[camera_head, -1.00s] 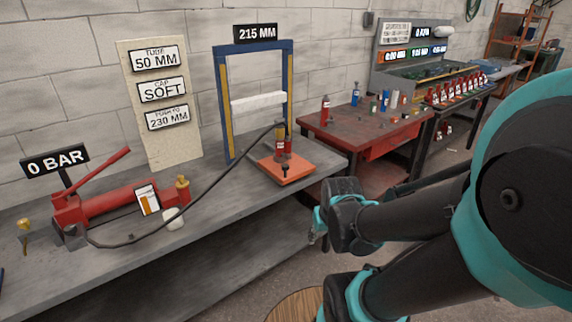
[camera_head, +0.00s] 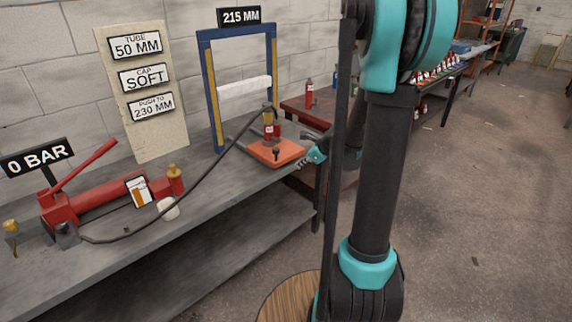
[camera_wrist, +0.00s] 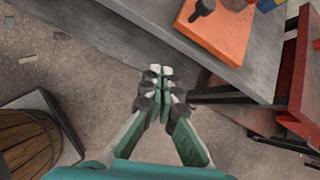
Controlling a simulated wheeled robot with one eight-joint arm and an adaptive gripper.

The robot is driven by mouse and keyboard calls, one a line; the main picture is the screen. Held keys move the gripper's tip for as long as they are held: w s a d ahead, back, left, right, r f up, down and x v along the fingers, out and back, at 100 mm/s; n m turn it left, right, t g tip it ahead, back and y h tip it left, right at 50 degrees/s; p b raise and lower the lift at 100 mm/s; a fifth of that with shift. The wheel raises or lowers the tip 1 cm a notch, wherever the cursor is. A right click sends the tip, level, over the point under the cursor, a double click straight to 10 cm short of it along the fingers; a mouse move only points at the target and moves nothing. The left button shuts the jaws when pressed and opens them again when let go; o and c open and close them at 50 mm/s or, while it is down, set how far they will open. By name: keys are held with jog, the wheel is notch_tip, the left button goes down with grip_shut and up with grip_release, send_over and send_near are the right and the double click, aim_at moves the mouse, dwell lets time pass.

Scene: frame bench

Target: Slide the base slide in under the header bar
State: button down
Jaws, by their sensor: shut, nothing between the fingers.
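The base slide, an orange plate (camera_head: 290,151) with a dark knob (camera_head: 276,153) at its front, lies on the grey bench. A red cylinder (camera_head: 272,131) stands on it. The plate is in front of the blue frame (camera_head: 210,95), which carries a white crossbar (camera_head: 243,90); I take this for the header bar. My gripper (camera_head: 306,158) is shut and empty, just right of the plate in the head view. In the wrist view the plate (camera_wrist: 215,38) and knob are at the top right. The fingertips (camera_wrist: 161,70) there appear over the bench's front edge, apart from the plate.
A black hose (camera_head: 205,180) runs from the red hand pump (camera_head: 110,203) to the cylinder. A red table (camera_head: 296,105) stands beyond the bench's right end. A wooden barrel (camera_wrist: 27,140) is on the floor. The floor in front of the bench is mostly clear.

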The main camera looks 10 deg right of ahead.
aim_at(255, 148)
jog(key=w+a+f+m, duration=0.1)
jog(key=w+f, duration=0.1)
jog(key=w, duration=0.2)
jog(key=w+a+f+m, duration=0.1)
jog(key=w+a+f, duration=0.1)
jog(key=w+f, duration=0.1)
jog(key=w+a+f+m, duration=0.1)
jog(key=w+a+f, duration=0.1)
jog(key=w, duration=0.3)
jog(key=shift+a+f+m+t, duration=0.1)
jog(key=shift+f+m+t, duration=0.1)
jog(key=shift+m+t, duration=0.15)
jog(key=w+a, duration=0.3)
jog(key=w, duration=0.2)
jog(key=w+a, duration=0.3)
jog(key=w, duration=0.1)
jog(key=w+a, duration=0.4)
jog(key=w, duration=0.1)
jog(key=shift+w+a, duration=0.1)
jog(key=shift+w, duration=0.2)
dwell(0.5)
